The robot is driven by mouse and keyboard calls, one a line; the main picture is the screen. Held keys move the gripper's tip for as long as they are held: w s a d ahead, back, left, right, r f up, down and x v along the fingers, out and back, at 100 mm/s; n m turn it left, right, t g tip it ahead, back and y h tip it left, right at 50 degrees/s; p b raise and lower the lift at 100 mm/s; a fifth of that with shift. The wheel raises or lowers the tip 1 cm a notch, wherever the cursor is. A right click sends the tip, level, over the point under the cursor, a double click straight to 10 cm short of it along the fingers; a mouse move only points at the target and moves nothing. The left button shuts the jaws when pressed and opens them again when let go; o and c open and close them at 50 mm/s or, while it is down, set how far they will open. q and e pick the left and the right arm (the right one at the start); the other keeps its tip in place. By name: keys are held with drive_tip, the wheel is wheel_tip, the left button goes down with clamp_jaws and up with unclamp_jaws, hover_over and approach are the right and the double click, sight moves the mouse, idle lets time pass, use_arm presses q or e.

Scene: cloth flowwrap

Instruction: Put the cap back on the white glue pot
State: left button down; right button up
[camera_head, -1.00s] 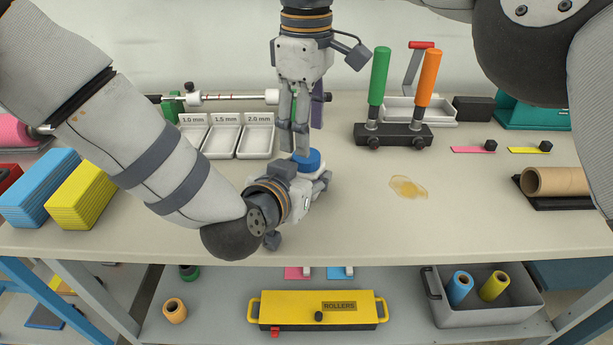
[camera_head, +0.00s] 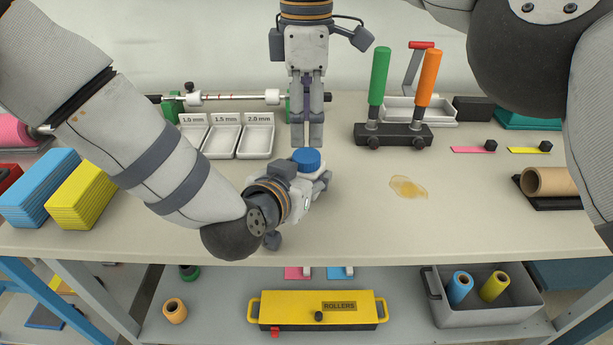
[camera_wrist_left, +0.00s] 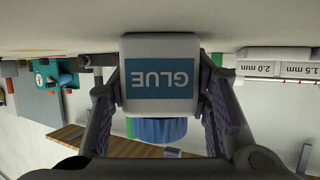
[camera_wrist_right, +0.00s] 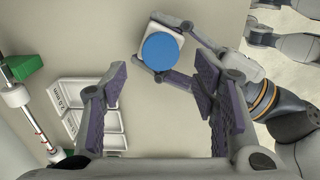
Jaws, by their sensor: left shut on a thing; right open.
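The white glue pot (camera_wrist_left: 162,50) with a blue label is upright on the table, shown upside down in the left wrist view. My left gripper (camera_head: 318,182) is shut around its sides; the pot is mostly hidden behind that gripper in the head view. The blue cap (camera_head: 306,159) sits on top of the pot and also shows from above in the right wrist view (camera_wrist_right: 161,55). From these views I cannot tell how tightly it is seated. My right gripper (camera_head: 307,146) is open and empty, pointing down just above and behind the cap.
Labelled white trays (camera_head: 222,138) stand left of the right gripper. A black holder (camera_head: 393,135) with green and orange handled tools stands to the right. A yellowish spill (camera_head: 408,188) lies on the table (camera_head: 350,235). Yellow and blue blocks (camera_head: 80,195) sit at left.

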sight(307, 155)
wheel_tip(307, 155, down, 6)
drive_tip(key=shift+f, duration=0.1)
drive_tip(key=c, duration=1.2)
drive_tip(key=m, duration=0.6)
drive_tip(key=o, duration=1.3)
drive_tip(key=shift+c, duration=0.2)
drive_tip(key=shift+r, duration=0.2)
